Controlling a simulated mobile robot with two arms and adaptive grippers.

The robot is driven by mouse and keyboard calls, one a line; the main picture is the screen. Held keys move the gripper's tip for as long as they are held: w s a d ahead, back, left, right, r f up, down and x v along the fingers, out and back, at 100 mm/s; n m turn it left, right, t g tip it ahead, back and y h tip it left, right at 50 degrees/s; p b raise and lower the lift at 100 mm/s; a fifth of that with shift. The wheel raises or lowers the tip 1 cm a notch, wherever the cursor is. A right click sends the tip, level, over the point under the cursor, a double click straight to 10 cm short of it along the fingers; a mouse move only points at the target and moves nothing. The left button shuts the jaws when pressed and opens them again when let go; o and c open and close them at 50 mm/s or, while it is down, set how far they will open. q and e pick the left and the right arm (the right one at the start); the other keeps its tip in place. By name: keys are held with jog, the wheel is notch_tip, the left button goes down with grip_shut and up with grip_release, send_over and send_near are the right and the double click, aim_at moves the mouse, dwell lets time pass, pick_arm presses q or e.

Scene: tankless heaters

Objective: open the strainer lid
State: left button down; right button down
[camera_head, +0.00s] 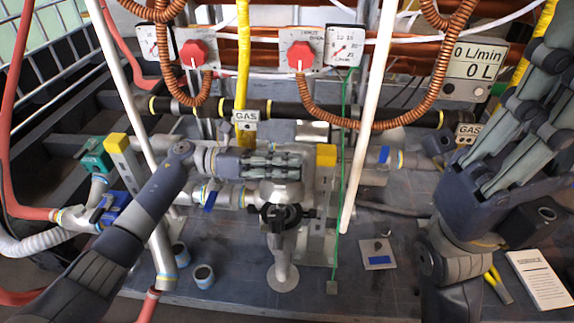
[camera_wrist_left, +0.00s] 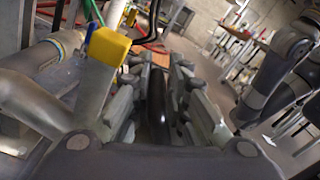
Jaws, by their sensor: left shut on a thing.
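My left gripper (camera_head: 298,166) reaches in from the left and lies level across the upper part of a silver metal fitting (camera_head: 287,193) at the centre. In the left wrist view, my left gripper (camera_wrist_left: 163,85) is shut on a dark rounded bar (camera_wrist_left: 155,105) between its finger pads. I cannot tell for sure whether this bar is the strainer lid's handle; the fingers hide the fitting's top in the head view. A black round knob (camera_head: 281,214) sits on the fitting's front. My right gripper (camera_head: 535,105) is raised at the right, away from the fitting; its jaw gap is unclear.
Yellow-capped posts (camera_head: 326,155) stand beside the gripper. A white pole (camera_head: 368,120) and a green cord (camera_head: 344,150) are close on its right. Two red knobs (camera_head: 301,56) are behind. A manual (camera_head: 540,281) lies at front right.

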pick_arm(q)
jog(key=shift+w+a, duration=0.15)
jog(key=shift+w, duration=0.05)
jog(key=c, duration=1.6)
grip_release()
jog(key=shift+f, duration=0.15)
jog(key=shift+c, duration=0.2)
jog(key=shift+s, duration=0.1)
jog(key=a, duration=1.2)
